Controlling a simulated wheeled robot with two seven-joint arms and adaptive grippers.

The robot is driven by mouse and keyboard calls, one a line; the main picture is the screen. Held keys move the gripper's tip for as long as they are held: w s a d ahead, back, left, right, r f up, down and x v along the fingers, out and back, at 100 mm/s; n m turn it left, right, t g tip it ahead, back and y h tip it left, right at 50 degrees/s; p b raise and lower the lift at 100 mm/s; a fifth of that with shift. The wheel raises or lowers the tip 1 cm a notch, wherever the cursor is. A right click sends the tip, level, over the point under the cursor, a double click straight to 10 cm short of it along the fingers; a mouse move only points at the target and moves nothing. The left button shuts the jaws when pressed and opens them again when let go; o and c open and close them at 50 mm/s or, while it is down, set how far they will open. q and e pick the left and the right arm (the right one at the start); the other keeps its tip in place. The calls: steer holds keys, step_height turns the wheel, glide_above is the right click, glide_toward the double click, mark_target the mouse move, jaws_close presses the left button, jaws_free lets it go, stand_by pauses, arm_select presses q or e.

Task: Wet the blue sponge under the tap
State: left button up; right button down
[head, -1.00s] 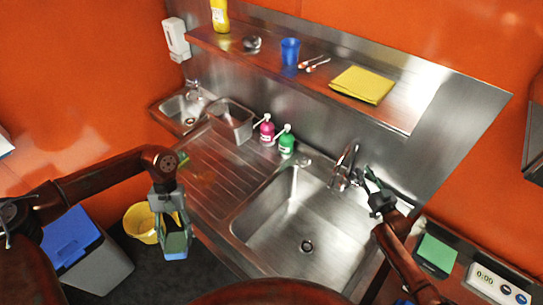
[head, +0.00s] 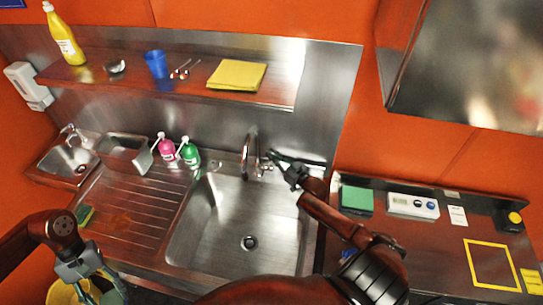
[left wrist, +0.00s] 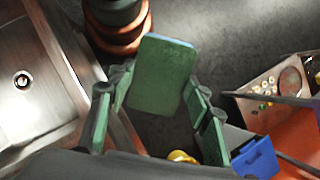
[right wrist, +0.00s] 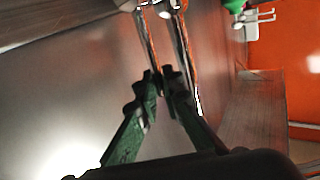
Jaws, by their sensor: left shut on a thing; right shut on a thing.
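The blue sponge (left wrist: 163,75) shows its green face and a thin blue edge in the left wrist view. My left gripper (left wrist: 157,95) is shut on it, off to the left of the large sink (head: 240,230) and not under the tap. In the head view the left gripper (head: 88,275) is low at the left edge, partly cut off. The chrome tap (head: 248,150) stands behind the large sink. My right gripper (head: 283,160) is at its right side, shut on the tap handle; its fingers (right wrist: 165,85) also show in the right wrist view. I cannot tell whether water runs.
A ribbed draining board (head: 130,215) with a green-and-yellow pad (head: 85,214) lies left of the sink. Pink (head: 166,148) and green (head: 190,153) bottles stand behind. A yellow bucket (head: 62,292) is on the floor. A shelf (head: 190,88) runs above. The sink bowl is empty.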

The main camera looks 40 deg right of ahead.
arm_select(q)
steer(key=shift+f+b, duration=0.55)
steer(key=shift+f, duration=0.05)
arm_select(e)
steer(key=shift+s+a+f+n, duration=0.25)
steer(key=shift+s+a+n, duration=0.05)
arm_select(q)
steer(key=shift+f, duration=0.2)
arm_select(e)
steer(key=shift+s+a+n+t, duration=0.15)
steer(key=shift+n+t, duration=0.15)
steer(key=shift+t, duration=0.1)
arm_select(q)
steer(key=shift+r, duration=0.1)
arm_select(e)
steer(key=shift+r, duration=0.2)
steer(key=c, duration=2)
jaws_free()
steer(key=shift+c, duration=0.2)
steer(key=s+d, duration=0.1)
steer(key=s, duration=1.1)
steer(key=shift+f, duration=0.4)
steer(key=shift+w, duration=0.15)
